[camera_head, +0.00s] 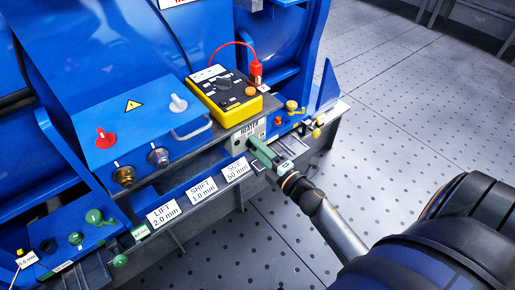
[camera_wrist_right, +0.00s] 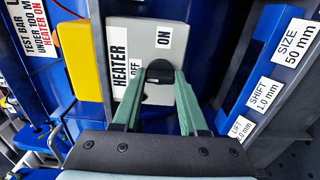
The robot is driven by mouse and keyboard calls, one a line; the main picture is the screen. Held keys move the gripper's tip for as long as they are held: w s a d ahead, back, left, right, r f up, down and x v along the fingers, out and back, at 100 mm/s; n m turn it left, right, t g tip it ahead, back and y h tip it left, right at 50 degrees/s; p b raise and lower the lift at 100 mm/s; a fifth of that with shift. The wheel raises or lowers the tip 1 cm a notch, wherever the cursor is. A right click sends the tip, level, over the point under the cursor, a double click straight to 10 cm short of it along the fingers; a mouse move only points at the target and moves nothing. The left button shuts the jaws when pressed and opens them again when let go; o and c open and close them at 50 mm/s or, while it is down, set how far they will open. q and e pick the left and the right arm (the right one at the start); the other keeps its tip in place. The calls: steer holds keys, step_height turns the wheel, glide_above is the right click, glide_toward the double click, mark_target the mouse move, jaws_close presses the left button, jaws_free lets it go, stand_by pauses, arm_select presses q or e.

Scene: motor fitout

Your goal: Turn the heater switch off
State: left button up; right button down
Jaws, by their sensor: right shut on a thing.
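The heater switch is a grey box with a HEATER label (camera_wrist_right: 118,52) and ON and OFF marks. In the head view the box (camera_head: 243,142) sits at the front edge of the blue machine, below the yellow meter. A dark switch knob (camera_wrist_right: 160,72) sticks out of the box face in the right wrist view. My right gripper (camera_wrist_right: 160,82) has its green fingers closed in on this knob from both sides. It also shows in the head view (camera_head: 263,151), reaching the box from the lower right. The fingers partly hide the knob and the OFF mark. My left gripper is not seen.
A yellow meter (camera_head: 215,84) with a red plug (camera_head: 256,72) stands just above the box. A blue panel (camera_head: 140,122) with red and grey knobs lies left. Labels LIFT, SHIFT and SIZE (camera_head: 234,168) line the front rail. The floor (camera_head: 400,130) at right is open.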

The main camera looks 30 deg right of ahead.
stand_by(0.3)
steer(key=shift+c, duration=2.2)
jaws_free()
steer(key=shift+s, duration=0.1)
steer(key=s+d, duration=0.1)
steer(key=s, duration=1.1)
steer(key=shift+s, duration=0.2)
steer(key=shift+w, duration=0.1)
